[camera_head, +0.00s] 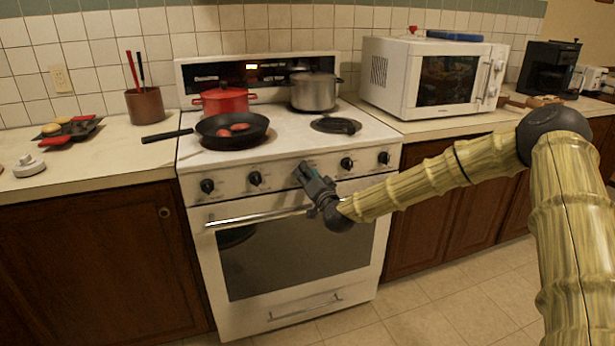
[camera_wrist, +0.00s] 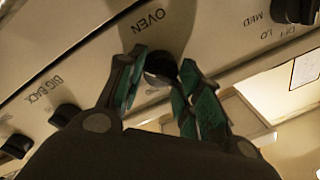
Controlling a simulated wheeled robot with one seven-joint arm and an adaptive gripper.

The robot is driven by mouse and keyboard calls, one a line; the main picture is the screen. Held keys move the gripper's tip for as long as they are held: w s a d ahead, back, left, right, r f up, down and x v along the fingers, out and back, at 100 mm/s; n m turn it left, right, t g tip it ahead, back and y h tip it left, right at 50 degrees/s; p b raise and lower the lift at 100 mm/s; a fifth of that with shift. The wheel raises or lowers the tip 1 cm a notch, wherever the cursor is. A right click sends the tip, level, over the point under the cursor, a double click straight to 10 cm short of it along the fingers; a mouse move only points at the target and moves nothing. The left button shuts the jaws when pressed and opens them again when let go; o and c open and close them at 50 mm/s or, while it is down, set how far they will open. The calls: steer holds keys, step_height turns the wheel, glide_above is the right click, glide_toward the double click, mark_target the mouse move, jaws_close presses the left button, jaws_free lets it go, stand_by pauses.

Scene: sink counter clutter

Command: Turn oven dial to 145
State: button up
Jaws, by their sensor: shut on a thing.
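The oven dial (camera_wrist: 160,68) is a dark round knob under the "OVEN" label (camera_wrist: 148,20) in the wrist view. My gripper (camera_wrist: 160,78) has its green-padded fingers on either side of the dial and is shut on it. In the head view my gripper (camera_head: 308,174) is at the middle of the stove's front panel (camera_head: 280,178) and hides the dial. The dial's pointer and any number marks cannot be read.
Black knobs sit left (camera_head: 255,178) and right (camera_head: 347,164) of my gripper on the panel. The oven door handle (camera_head: 260,216) runs just below. A black pan (camera_head: 232,128), a red pot (camera_head: 222,101) and a steel pot (camera_head: 314,91) stand on the stovetop.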

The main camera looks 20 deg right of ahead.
steer(key=shift+f, duration=0.15)
steer(key=o, duration=1)
steer(key=shift+o, duration=0.2)
steer(key=shift+s, duration=0.1)
steer(key=s+d, duration=0.1)
steer(key=s, duration=1)
steer(key=shift+s+f, duration=0.3)
steer(key=shift+s, duration=0.1)
